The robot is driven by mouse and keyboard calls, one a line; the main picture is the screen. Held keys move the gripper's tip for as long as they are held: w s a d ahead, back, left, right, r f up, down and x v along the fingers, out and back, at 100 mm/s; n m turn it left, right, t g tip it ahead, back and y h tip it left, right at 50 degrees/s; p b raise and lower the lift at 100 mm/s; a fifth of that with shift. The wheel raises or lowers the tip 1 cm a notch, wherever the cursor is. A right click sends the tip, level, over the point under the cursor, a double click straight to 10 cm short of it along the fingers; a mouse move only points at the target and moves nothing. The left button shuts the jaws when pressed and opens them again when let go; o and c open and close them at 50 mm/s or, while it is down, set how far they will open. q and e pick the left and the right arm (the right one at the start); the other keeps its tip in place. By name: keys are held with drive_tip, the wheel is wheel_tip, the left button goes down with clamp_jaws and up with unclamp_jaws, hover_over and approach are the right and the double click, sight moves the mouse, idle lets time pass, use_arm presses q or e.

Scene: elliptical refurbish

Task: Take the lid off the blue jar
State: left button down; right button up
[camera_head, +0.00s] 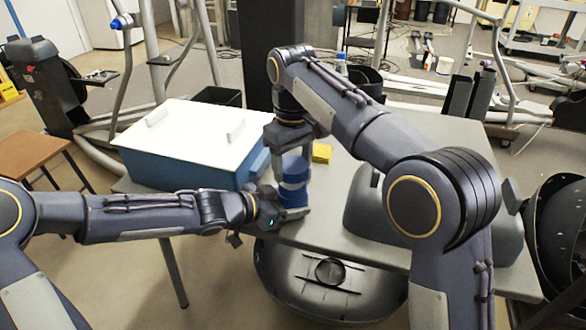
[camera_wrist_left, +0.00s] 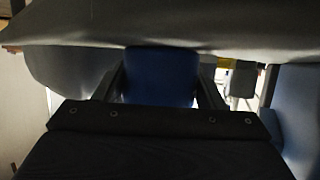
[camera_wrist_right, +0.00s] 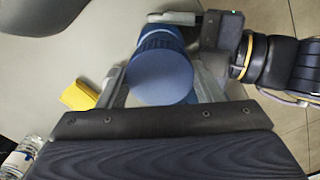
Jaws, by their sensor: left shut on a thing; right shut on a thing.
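The blue jar (camera_head: 292,197) stands upright near the table's front edge, its lower part between the fingers of my left gripper (camera_head: 282,200). The left wrist view shows the blue jar body (camera_wrist_left: 160,75) between both fingers. My right gripper (camera_head: 291,166) reaches down from above, its fingers on either side of the blue lid (camera_head: 295,168). The right wrist view shows the round lid top (camera_wrist_right: 161,77) between the fingers, with the jar's ridged blue side (camera_wrist_right: 160,40) beyond. A pale band shows between lid and jar; I cannot tell whether it is a gap.
A blue box with a white lid (camera_head: 187,137) stands left of the jar. A small yellow block (camera_head: 322,153) lies behind it. My right arm hides much of the table's right side. A bottle (camera_wrist_right: 22,155) shows at lower left in the right wrist view.

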wheel_tip(320, 180, up, 2)
drive_tip(key=shift+r, duration=0.1)
use_arm(q)
drive_tip(key=shift+c, duration=1.2)
unclamp_jaws()
